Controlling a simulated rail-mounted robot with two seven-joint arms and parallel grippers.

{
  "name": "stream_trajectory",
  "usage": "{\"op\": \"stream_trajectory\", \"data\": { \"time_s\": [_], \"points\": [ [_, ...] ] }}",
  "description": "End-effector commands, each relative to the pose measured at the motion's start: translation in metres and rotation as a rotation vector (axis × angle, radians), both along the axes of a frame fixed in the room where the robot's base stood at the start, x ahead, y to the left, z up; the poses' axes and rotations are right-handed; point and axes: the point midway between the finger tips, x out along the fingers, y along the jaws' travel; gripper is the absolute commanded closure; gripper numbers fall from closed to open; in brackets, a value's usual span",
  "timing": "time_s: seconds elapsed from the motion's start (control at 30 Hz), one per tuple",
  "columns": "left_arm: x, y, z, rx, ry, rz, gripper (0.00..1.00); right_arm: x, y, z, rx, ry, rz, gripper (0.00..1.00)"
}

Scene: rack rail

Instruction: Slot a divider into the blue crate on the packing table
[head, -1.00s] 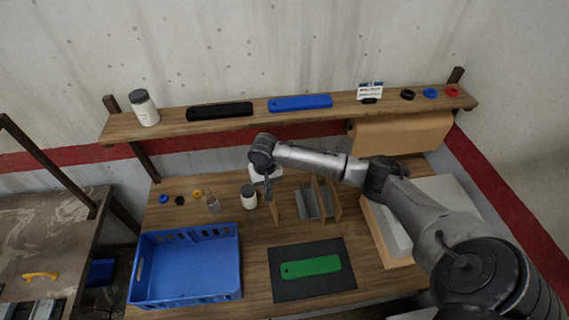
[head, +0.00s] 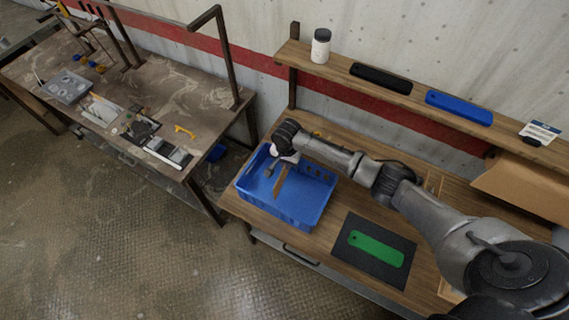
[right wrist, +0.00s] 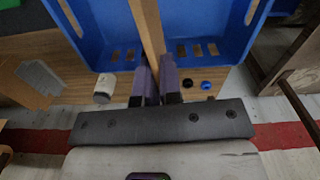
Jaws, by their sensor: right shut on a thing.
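The blue crate (head: 307,207) stands on the packing table (head: 326,236), left of the dark mat. My right gripper (head: 272,171) is at the crate's back left part, pointing down. It is shut on a thin brown divider (head: 281,182), which shows edge-on within the crate's outline. In the right wrist view, the divider (right wrist: 147,25) runs out from between the fingers (right wrist: 157,80), with the blue crate (right wrist: 95,30) on both sides. I cannot tell whether the divider's lower edge touches the crate floor. My left gripper is not in view.
A green flat piece (head: 376,249) lies on the dark mat (head: 358,265). A shelf (head: 395,95) behind holds a white jar (head: 320,47), a black piece (head: 381,78) and a blue piece (head: 459,108). Another bench (head: 165,85) stands left, across a floor gap.

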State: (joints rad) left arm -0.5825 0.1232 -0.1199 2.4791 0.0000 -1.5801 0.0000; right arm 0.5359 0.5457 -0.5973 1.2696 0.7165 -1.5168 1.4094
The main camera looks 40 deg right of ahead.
Motion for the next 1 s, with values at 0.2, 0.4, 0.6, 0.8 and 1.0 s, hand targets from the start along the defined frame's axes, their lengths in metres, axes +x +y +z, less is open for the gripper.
{"op": "stream_trajectory", "data": {
  "time_s": [0.2,0.4,0.6,0.8,1.0],
  "points": [
    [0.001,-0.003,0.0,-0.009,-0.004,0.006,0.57,0.001,0.0,0.0,0.0,-0.001,-0.088,1.0],
    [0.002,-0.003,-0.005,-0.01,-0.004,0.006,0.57,0.001,0.0,-0.005,0.0,-0.001,-0.103,1.0],
    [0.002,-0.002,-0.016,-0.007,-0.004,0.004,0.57,0.001,0.0,-0.014,0.0,-0.001,-0.101,1.0],
    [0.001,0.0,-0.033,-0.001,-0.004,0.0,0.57,0.001,0.0,-0.029,0.0,-0.001,-0.1,1.0],
    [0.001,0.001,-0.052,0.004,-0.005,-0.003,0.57,0.0,0.0,-0.045,-0.001,-0.001,-0.1,1.0]
  ]
}}
